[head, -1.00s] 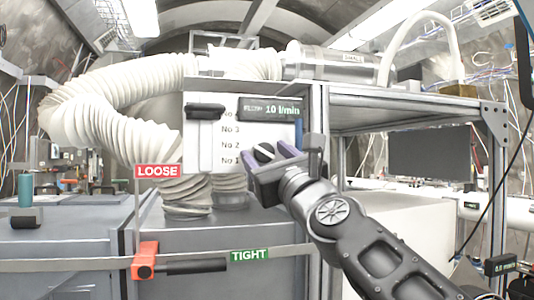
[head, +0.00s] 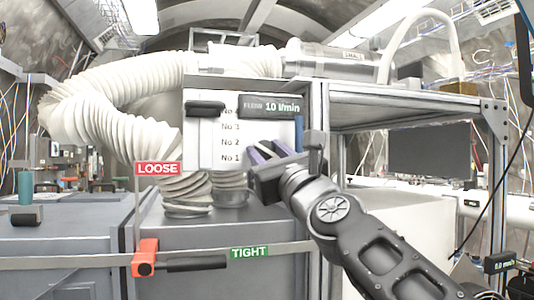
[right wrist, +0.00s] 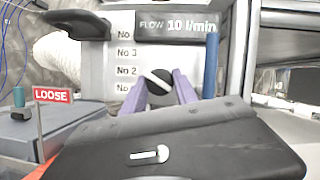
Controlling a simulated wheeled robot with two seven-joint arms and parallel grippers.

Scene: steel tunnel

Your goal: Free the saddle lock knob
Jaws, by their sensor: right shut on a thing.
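The round black knob with a white stripe (right wrist: 158,82) is on the white panel, low by the "No 1" label, in the right wrist view. The purple fingers of my right gripper (right wrist: 172,86) are shut on it, one on each side. In the head view the same gripper (head: 269,152) is at the lower right of the panel (head: 205,135) and hides most of the knob. A black handle (head: 205,108) sits at the panel's upper left, also in the right wrist view (right wrist: 76,24). My left gripper is not in view.
A flow display (head: 271,106) reads 10 l/min. A blue bar (head: 298,130) stands right of the panel. White ribbed hoses (head: 120,105) run behind.

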